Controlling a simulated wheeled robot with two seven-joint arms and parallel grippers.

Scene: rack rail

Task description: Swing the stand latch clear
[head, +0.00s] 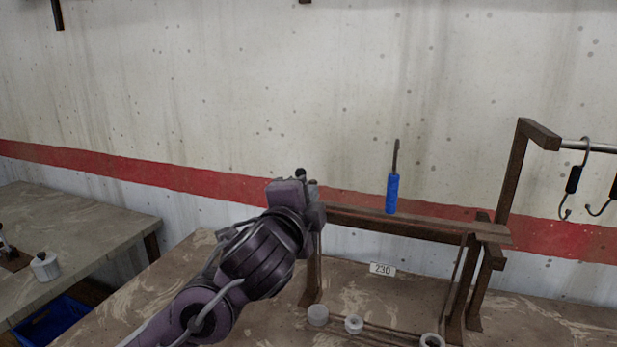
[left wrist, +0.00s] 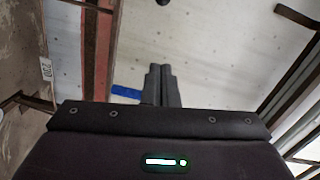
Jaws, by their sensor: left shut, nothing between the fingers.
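A rust-brown stand with a horizontal rail (head: 430,224) stands on the table. A blue-handled piece (head: 392,192) with a thin dark hooked tip points upright at the rail. Its blue part also shows in the left wrist view (left wrist: 126,92), behind and left of the fingers. My right gripper is out of view.
White rings (head: 354,324) lie at the table's front, below the rail. A label reading 230 (head: 382,269) is under the rail. At right, black-handled hooks (head: 573,180) hang from a metal bar (head: 590,147). A second table (head: 80,225) is at left.

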